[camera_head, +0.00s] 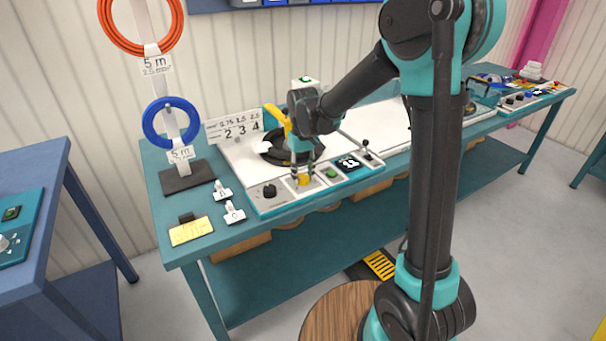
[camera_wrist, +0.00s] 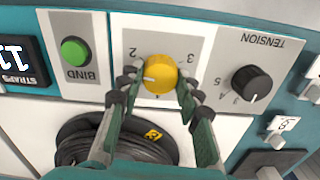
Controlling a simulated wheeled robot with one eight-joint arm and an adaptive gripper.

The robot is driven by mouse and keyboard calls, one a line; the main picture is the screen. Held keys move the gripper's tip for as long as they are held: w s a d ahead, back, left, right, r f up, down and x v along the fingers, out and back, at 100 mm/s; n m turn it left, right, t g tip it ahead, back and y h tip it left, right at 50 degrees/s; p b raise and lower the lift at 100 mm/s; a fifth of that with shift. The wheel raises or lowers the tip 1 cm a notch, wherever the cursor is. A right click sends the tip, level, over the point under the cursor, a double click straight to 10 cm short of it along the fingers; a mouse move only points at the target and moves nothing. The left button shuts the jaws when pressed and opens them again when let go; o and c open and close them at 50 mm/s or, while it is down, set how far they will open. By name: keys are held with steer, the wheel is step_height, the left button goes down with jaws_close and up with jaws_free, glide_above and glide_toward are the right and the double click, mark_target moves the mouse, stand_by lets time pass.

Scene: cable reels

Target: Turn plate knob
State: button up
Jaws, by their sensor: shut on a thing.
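The yellow plate knob (camera_wrist: 161,75) sits on a grey panel with a numbered scale around it, seen upside down in the wrist view. Its white pointer mark faces left in that view. In the head view the knob (camera_head: 304,180) shows on the machine's front panel. My gripper (camera_wrist: 158,90) has one finger on each side of the knob and is shut on it. The finger pads partly hide the scale. My gripper (camera_head: 303,170) reaches down to the panel from above in the head view.
A black tension knob (camera_wrist: 251,83) and a green bind button (camera_wrist: 75,51) flank the plate knob. A black cable coil (camera_wrist: 110,140) lies on the machine. A stand with orange (camera_head: 140,48) and blue (camera_head: 146,124) cable rings stands left. A yellow card (camera_head: 191,231) lies at the bench front.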

mark_target(303, 175)
steer(key=shift+m, duration=2.2)
steer(key=o, duration=1.2)
steer(key=shift+c, duration=0.2)
step_height(303, 175, up, 12)
